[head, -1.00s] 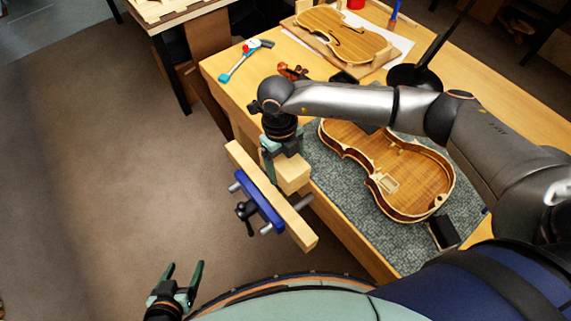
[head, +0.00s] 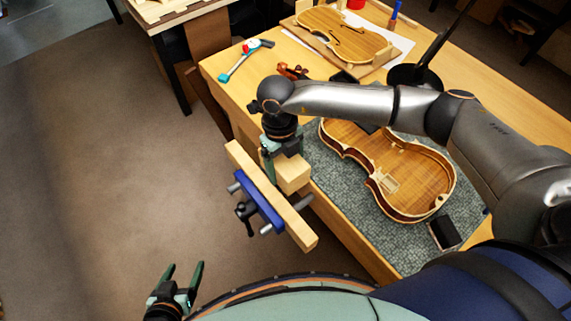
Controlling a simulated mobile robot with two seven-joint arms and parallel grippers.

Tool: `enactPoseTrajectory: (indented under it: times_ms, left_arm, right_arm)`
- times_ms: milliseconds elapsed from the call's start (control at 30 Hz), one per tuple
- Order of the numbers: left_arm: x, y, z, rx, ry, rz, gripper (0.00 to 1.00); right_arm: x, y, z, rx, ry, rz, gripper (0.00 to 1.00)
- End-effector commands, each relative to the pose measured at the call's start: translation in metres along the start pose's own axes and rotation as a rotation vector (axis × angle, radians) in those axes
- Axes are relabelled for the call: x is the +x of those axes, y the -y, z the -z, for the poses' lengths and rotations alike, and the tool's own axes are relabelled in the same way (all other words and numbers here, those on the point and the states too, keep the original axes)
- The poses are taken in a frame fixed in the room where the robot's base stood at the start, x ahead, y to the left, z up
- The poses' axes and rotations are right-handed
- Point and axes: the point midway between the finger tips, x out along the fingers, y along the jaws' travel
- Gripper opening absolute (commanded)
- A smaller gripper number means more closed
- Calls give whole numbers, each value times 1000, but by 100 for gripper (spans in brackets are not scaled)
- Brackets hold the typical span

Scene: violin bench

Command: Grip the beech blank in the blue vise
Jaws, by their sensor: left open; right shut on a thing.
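The blue vise (head: 261,206) is on the bench's left edge. Its long pale wooden jaw (head: 297,228) runs diagonally, with a dark screw and handle on the outer side. The beech blank (head: 294,176) is a pale block between this jaw and the bench edge. My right gripper (head: 283,156) points down and is shut on the blank from above; its fingers are partly hidden. I cannot tell whether the jaw touches the blank. My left gripper (head: 184,278) is open and empty over the floor at the lower left, apart from the vise.
An open violin body (head: 410,200) lies on a grey mat (head: 340,183) right of the vise, with a black block (head: 443,233) beside it. My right arm crosses above. A hammer (head: 243,62), a scroll (head: 292,71) and a violin plate (head: 340,36) are further back.

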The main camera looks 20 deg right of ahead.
Motion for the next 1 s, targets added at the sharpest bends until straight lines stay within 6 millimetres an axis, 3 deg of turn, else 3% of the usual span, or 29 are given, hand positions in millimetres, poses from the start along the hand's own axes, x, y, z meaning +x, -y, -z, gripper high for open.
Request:
enactPoseTrajectory:
  times_ms: [467, 1000]
  left_arm:
    - [7, 0, -8, 0, 0, 0, 76]
    - [4, 0, -4, 0, 0, 0, 76]
  right_arm:
    - [12, 0, -2, -1, 1, 0, 0]
    - [4, 0, -1, 0, 1, -1, 0]
